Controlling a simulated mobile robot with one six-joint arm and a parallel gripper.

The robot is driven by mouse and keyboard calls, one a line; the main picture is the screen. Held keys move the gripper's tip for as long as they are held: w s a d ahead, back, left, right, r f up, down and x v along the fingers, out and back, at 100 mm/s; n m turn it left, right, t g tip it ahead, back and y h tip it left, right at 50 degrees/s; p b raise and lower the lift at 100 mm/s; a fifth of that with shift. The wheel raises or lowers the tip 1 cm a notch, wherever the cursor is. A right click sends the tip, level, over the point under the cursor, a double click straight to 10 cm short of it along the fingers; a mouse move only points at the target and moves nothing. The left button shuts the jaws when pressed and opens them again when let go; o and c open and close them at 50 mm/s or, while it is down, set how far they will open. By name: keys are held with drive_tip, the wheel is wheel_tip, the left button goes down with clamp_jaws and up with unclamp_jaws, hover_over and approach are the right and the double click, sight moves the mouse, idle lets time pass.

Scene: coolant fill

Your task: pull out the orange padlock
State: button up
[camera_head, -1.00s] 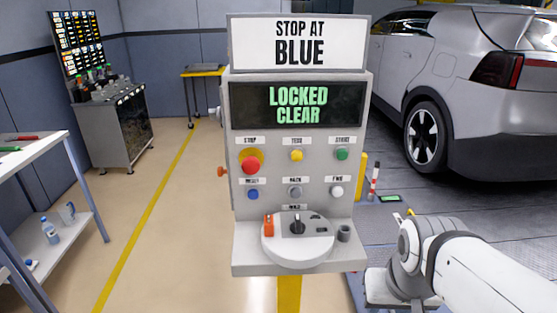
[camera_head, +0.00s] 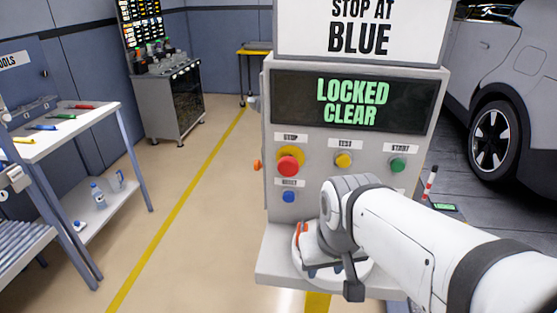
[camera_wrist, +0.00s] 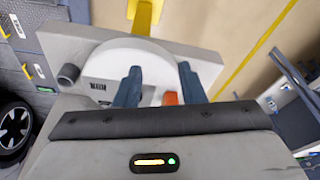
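The orange padlock (camera_wrist: 170,98) is partly visible in the wrist view between my two blue-grey fingers, nearer the right one. My gripper (camera_wrist: 159,76) is open, with its fingers reaching over the white round plate (camera_wrist: 118,59). In the head view only a sliver of the padlock (camera_head: 303,229) shows, beside my wrist. My gripper (camera_head: 325,271) hides most of the plate and its knob there. I cannot tell whether a finger touches the padlock.
The console (camera_head: 263,262) carries a screen (camera_head: 355,101) reading LOCKED CLEAR. A red button (camera_head: 288,166), a yellow one (camera_head: 344,160), a green one (camera_head: 397,164) and a blue one (camera_head: 289,197) sit above the shelf. A tool table (camera_head: 75,135) stands left, a car (camera_head: 500,60) right.

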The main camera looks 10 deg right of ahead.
drive_tip(key=shift+o, duration=0.3)
drive_tip(key=shift+w, duration=0.1)
drive_tip(key=shift+o, duration=0.7)
drive_tip(key=shift+w+d+r, duration=0.1)
drive_tip(key=shift+w, duration=0.05)
drive_tip(key=shift+o, duration=0.4)
drive_tip(key=shift+w+a+r+m+g+p, duration=0.2)
drive_tip(key=shift+w+a+r+p, duration=0.1)
drive_tip(key=shift+w+r+p, duration=0.25)
drive_tip(key=shift+w+a+r+m+g+p, duration=0.2)
drive_tip(key=shift+w+a+r+p, duration=0.1)
drive_tip(key=shift+w+r, duration=0.4)
drive_tip(key=m+g+p, duration=0.2)
drive_tip(key=m+p, duration=0.1)
approach(303, 230)
wheel_tip(303, 230, down, 11)
drive_tip(key=shift+w+p, duration=0.1)
drive_tip(key=shift+p, duration=0.5)
drive_tip(key=shift+c, duration=0.6)
